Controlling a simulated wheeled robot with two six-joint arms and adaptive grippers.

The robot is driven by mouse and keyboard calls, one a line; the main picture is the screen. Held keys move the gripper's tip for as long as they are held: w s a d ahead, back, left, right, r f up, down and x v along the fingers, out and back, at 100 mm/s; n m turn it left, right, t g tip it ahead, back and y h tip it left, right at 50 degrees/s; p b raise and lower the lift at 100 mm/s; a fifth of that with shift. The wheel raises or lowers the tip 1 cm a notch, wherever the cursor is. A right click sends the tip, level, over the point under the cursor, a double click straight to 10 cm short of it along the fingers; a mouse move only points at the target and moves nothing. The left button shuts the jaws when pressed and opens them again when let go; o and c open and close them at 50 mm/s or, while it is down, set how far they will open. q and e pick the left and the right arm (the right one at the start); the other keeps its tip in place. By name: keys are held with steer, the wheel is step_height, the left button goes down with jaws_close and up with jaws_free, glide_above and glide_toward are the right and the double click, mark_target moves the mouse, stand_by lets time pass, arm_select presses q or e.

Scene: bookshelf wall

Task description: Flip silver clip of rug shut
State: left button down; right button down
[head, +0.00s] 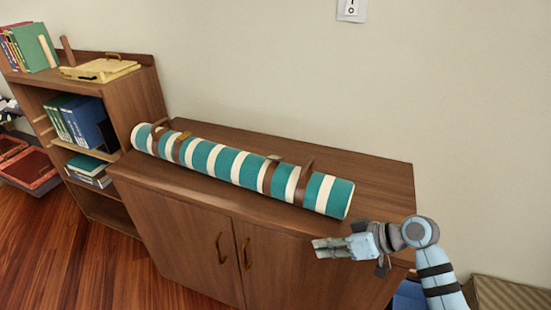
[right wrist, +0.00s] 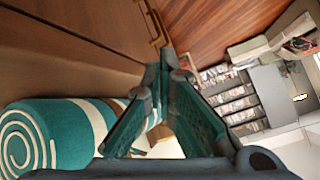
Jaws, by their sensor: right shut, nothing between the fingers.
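A rolled rug (head: 235,166) with teal and white stripes lies along the top of a brown cabinet. Two brown straps go around it. The silver clip (head: 274,157) sits on top at the right strap (head: 268,178); it is too small to tell how far it stands open. A gold clip (head: 184,136) sits at the left strap. My right gripper (head: 316,244) is shut and empty, in front of the cabinet and below the rug's right end. In the right wrist view, the gripper (right wrist: 166,58) is beside the rug's spiral end (right wrist: 22,143). My left gripper is not in view.
The cabinet (head: 385,175) has free top surface behind the rug and two doors with handles. A bookshelf (head: 140,95) with books and a yellow case (head: 100,68) stands at the left. A ribbed brown box (head: 510,295) is at the lower right.

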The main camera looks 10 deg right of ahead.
steer(key=s+d+f+m+g+h, duration=0.1)
steer(key=s+d+f+m+h, duration=0.35)
steer(key=s, duration=0.75)
steer(key=s+d+f+m+h, duration=0.15)
steer(key=s+f+h, duration=0.35)
steer(key=s+f, duration=0.55)
steer(key=s+d+f+g, duration=0.1)
steer(key=s+d+f, duration=0.15)
steer(key=f, duration=0.65)
steer(key=s+d+f+g, duration=0.1)
steer(key=s+f, duration=0.3)
steer(key=f, duration=0.5)
steer(key=s+f, duration=0.9)
steer(key=s, duration=0.3)
steer(key=shift+f+g, duration=0.3)
steer(key=shift+g, duration=0.1)
steer(key=shift+s, duration=0.15)
